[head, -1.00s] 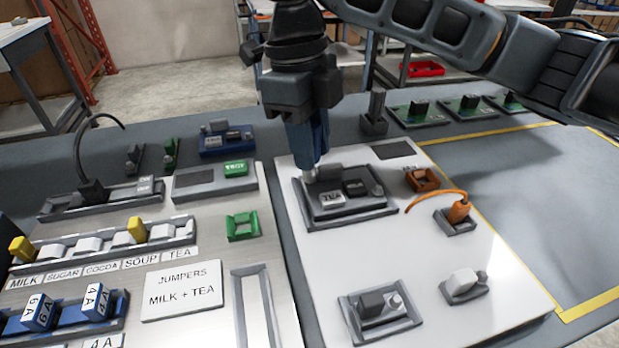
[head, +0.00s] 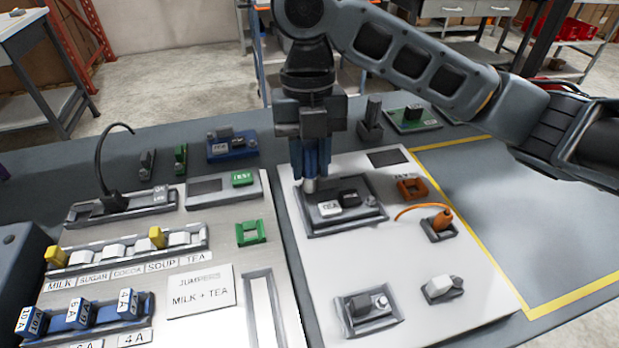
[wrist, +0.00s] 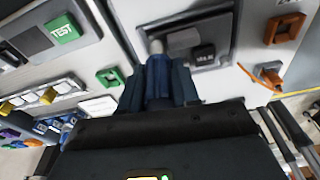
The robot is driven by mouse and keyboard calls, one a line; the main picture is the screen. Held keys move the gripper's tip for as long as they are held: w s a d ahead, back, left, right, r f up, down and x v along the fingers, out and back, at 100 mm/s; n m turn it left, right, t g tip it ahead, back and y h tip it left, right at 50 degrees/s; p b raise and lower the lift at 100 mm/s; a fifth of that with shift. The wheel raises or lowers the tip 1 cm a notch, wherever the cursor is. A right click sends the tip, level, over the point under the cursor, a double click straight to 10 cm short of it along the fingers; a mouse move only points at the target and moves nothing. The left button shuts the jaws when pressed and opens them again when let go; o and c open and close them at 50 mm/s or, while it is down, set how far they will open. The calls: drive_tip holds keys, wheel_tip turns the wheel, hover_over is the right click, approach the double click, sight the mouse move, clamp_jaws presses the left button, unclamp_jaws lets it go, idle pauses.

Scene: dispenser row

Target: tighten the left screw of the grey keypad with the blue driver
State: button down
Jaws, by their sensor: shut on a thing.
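The grey keypad (head: 346,222) lies on the white panel, with a white TEA key and a dark key. A small round screw (head: 370,201) shows at its right end. My gripper (head: 312,150) is shut on the upright blue driver (head: 324,160), above the keypad's left end. The driver's pale tip (head: 309,186) is down at that end and hides the left screw; I cannot tell how it sits on it. The wrist view also shows the blue driver (wrist: 158,80) pointing at the keypad (wrist: 220,22).
An orange plug (head: 441,219) with its cable and an orange socket (head: 411,188) lie right of the keypad. A dark upright block (head: 372,118) stands behind. Nearer are another grey unit (head: 366,312) and a white switch (head: 441,288). Open bench lies inside the yellow line.

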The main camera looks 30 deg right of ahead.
drive_tip(key=m+p, duration=0.1)
drive_tip(key=m, duration=0.3)
drive_tip(key=shift+r, duration=0.1)
drive_tip(key=shift+a+r+m+t+y+p, duration=0.1)
drive_tip(key=shift+r+m+t+y+p, duration=0.15)
drive_tip(key=shift+m+p, duration=0.85)
drive_tip(key=m+p, duration=0.1)
drive_tip(key=m, duration=0.1)
drive_tip(key=shift+f+m+t, duration=0.1)
drive_tip(key=shift+m+t, duration=0.15)
drive_tip(key=shift+m, duration=0.15)
drive_tip(key=shift+w+f+m+y+p, duration=0.1)
drive_tip(key=shift+m+y+p, duration=0.15)
drive_tip(key=shift+m+p, duration=0.6)
drive_tip(key=m+p, duration=0.1)
drive_tip(key=m, duration=0.2)
drive_tip(key=shift+a+t, duration=0.1)
drive_tip(key=shift+t, duration=0.3)
drive_tip(key=m, duration=0.4)
drive_tip(key=shift+w+f+t, duration=0.1)
drive_tip(key=shift+f+t, duration=0.05)
drive_tip(key=shift+t, duration=0.15)
drive_tip(key=shift+r, duration=0.85)
